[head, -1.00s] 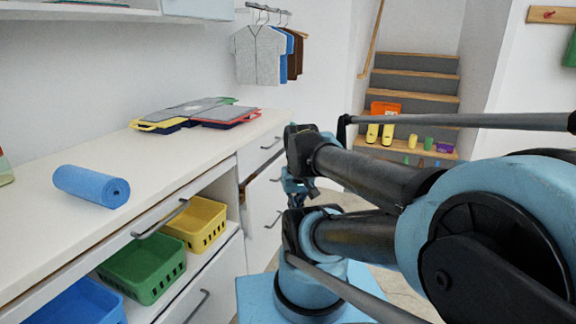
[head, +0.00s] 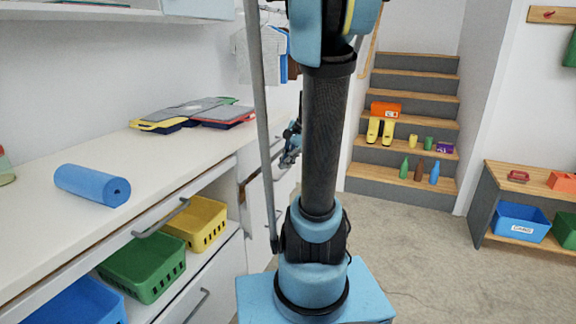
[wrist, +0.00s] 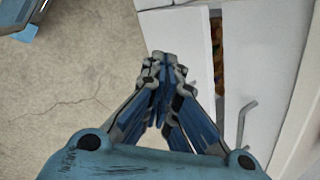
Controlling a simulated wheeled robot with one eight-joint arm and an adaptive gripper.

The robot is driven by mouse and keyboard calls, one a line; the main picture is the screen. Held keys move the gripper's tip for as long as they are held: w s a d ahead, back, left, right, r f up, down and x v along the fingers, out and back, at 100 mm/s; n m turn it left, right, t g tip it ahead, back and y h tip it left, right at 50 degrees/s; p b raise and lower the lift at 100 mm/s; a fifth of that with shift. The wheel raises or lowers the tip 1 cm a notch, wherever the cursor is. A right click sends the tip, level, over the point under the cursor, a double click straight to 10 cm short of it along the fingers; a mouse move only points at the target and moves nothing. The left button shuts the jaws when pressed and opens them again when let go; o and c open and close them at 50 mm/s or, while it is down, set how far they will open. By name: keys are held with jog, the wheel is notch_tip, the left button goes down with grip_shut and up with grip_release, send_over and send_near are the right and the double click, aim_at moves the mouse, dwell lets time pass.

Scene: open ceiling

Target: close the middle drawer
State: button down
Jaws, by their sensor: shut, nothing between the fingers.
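The middle drawer (head: 256,200) is in the white drawer stack at the far end of the counter. It stands slightly out, with a dark gap along its upper edge. In the wrist view, the white drawer front (wrist: 182,38) lies beside a narrow gap showing orange and brown contents (wrist: 217,60). My gripper (wrist: 163,62) is shut and empty, its fingertips over or against that front; contact cannot be told. In the head view, my gripper (head: 290,150) is small, in front of the drawer stack, and my arm hides part of the stack.
Yellow (head: 200,222) and green (head: 142,268) baskets sit in the open bay below. Stairs (head: 410,125) and a low shelf (head: 485,205) stand beyond open floor (head: 410,240).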

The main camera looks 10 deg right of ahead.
jog(key=w+d+f+m+t+y, duration=0.1)
jog(key=w+d+m, duration=0.2)
jog(key=w, duration=0.2)
jog(key=w+d+m+y, duration=0.1)
jog(key=w+d+m, duration=0.2)
jog(key=w, duration=0.3)
jog(key=m+t+y, duration=0.1)
jog(key=m+t, duration=0.1)
jog(key=m, duration=0.5)
send_near(288, 170)
jog(key=x, duration=0.4)
jog(key=shift+w+d+f, duration=0.15)
jog(key=shift+w+f, duration=0.05)
jog(key=shift+w, duration=0.15)
jog(key=shift+w+a, duration=0.55)
jog(key=shift+a, duration=0.3)
jog(key=shift+w+a, duration=0.6)
jog(key=shift+a, duration=0.2)
jog(key=shift+w, duration=0.1)
